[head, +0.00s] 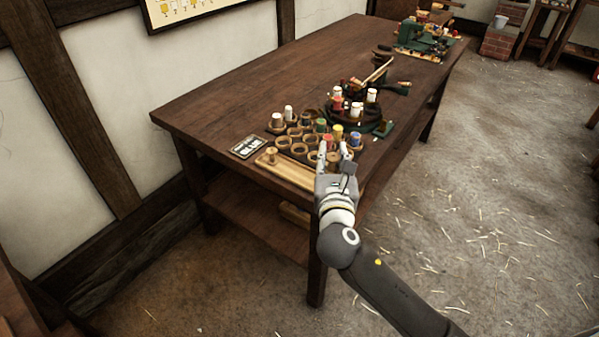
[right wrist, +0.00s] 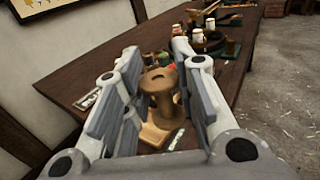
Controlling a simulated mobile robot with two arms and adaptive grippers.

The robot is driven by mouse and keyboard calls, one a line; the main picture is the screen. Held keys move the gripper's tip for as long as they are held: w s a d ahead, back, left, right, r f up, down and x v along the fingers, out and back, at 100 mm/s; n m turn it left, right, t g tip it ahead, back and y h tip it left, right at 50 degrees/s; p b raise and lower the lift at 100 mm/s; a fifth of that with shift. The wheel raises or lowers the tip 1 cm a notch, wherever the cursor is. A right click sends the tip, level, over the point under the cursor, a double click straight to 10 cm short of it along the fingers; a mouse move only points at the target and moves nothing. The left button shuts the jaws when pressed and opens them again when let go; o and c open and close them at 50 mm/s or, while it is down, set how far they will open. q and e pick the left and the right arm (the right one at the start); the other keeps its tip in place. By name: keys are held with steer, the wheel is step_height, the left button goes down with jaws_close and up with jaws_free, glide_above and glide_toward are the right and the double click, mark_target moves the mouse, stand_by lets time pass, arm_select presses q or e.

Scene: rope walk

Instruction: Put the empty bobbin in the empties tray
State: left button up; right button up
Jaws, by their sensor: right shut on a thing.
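My right gripper (head: 338,158) is over the near end of the bench, shut on a bare brown wooden bobbin (right wrist: 163,88). In the right wrist view the bobbin is upright between the two fingers, with its round top flange showing and no thread on it. In the head view the bobbin (head: 332,158) is small and partly covered by the fingers. A long pale wooden tray (head: 297,173) lies along the bench's near edge, left of the gripper; its right end is hidden. Another bare bobbin (head: 271,155) stands at its left end. My left gripper is not in view.
A rack of round cups (head: 283,142) with several coloured and white bobbins lies just behind the tray. A dark-and-white card (head: 248,147) lies left of it. Farther back are a round stand with bobbins (head: 352,117) and a green machine (head: 413,38). The bench's left part is clear.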

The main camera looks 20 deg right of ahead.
steer(key=w+f, duration=0.2)
steer(key=w, duration=0.1)
steer(key=w+a+f+b, duration=0.1)
steer(key=w+f, duration=0.2)
steer(key=w+a+f+b, duration=0.1)
steer(key=w+f, duration=0.2)
steer(key=w, duration=0.1)
steer(key=shift+a, duration=0.1)
steer(key=shift+w+f+b, duration=0.1)
steer(key=shift+f+b, duration=0.15)
steer(key=shift+b, duration=0.05)
steer(key=shift+f+b, duration=0.35)
steer(key=shift+f, duration=1.15)
steer(key=shift+f, duration=0.1)
steer(key=o, duration=0.7)
